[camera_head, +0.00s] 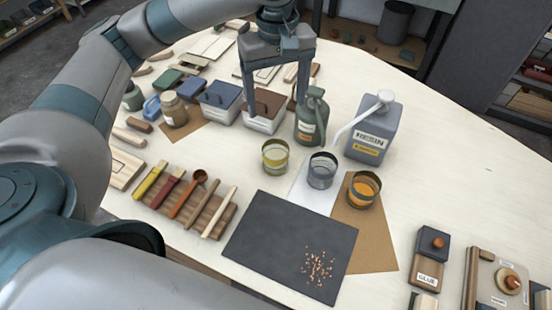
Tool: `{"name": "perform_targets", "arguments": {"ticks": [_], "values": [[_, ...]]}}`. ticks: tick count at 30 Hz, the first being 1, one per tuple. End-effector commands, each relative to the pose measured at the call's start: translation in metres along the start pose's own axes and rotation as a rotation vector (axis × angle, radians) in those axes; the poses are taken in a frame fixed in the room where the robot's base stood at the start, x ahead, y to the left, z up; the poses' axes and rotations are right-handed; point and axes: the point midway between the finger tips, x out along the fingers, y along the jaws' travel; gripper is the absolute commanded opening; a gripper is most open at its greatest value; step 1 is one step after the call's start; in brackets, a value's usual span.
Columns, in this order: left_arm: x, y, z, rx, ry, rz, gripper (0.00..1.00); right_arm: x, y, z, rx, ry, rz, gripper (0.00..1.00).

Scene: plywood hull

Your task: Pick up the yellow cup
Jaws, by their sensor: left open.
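The yellow cup (275,157) is a small round cup with a yellow band. It stands upright on the pale table, left of a grey cup (322,170) and an orange cup (364,189). My left gripper (279,106) points down behind the yellow cup, over the small boxes and the green bottle. It is open, with nothing between its fingers, and apart from the yellow cup. My right gripper is not in view.
A green bottle (311,116) and a grey resin can (374,129) stand behind the cups. A dark mat (270,240) with orange bits lies in front. A wooden rack (187,207) of handled tools lies at the left. Glue and wooden blocks sit at the lower right.

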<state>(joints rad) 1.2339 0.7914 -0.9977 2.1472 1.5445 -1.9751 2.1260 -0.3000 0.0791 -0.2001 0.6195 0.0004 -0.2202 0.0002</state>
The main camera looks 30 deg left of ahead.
Motion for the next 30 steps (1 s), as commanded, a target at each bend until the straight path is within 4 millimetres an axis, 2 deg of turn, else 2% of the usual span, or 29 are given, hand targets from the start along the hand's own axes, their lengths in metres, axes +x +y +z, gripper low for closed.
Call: {"name": "perform_targets", "arguments": {"ticks": [5,11,24,30], "values": [[0.001,0.000,0.000,0.000,-0.002,0.001,0.75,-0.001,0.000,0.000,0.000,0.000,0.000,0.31],[0.016,0.000,0.000,0.000,-0.003,-0.001,0.75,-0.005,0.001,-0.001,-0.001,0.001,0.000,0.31],[0.092,0.000,0.001,-0.001,-0.005,-0.001,0.75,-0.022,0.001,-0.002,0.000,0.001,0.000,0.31],[0.117,0.000,0.001,0.000,-0.003,0.001,0.75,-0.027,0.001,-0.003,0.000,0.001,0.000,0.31]]}}
